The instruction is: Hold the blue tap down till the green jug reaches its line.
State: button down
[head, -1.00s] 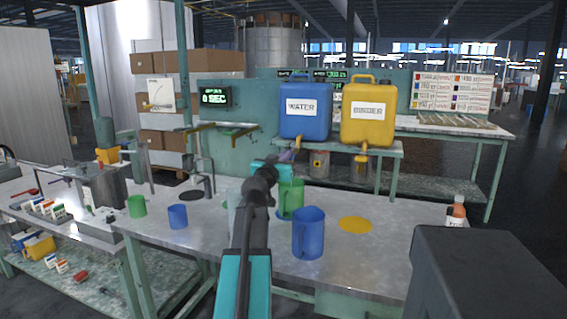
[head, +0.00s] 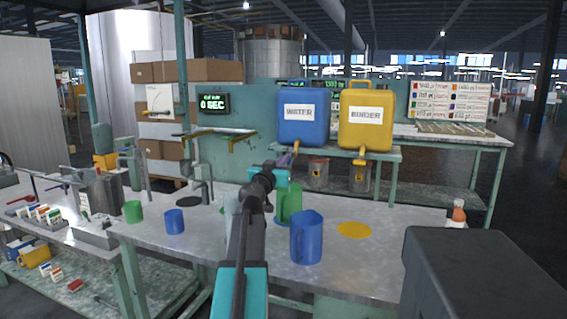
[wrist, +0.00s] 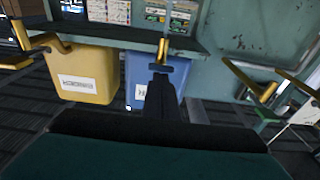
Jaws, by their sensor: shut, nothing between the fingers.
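In the wrist view, the shut fingers (wrist: 160,72) point at a brass spout (wrist: 163,48) in front of the blue container (wrist: 138,82). The green jug (head: 291,203) stands upright below the tap, partly hidden by my arm. Its line and liquid level cannot be seen.
A yellow BINDER container (head: 366,116) stands right of the blue one. A blue jug (head: 306,238) stands in front of the green jug. The display (head: 213,103) reads 0 SEC.

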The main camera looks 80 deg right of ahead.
jog(key=w+a+r+p, duration=0.1)
jog(key=w+a+r, duration=0.1)
jog(key=a, duration=0.9)
jog(key=shift+r, duration=0.4)
jog(key=shift+w, duration=0.15)
dwell(0.5)
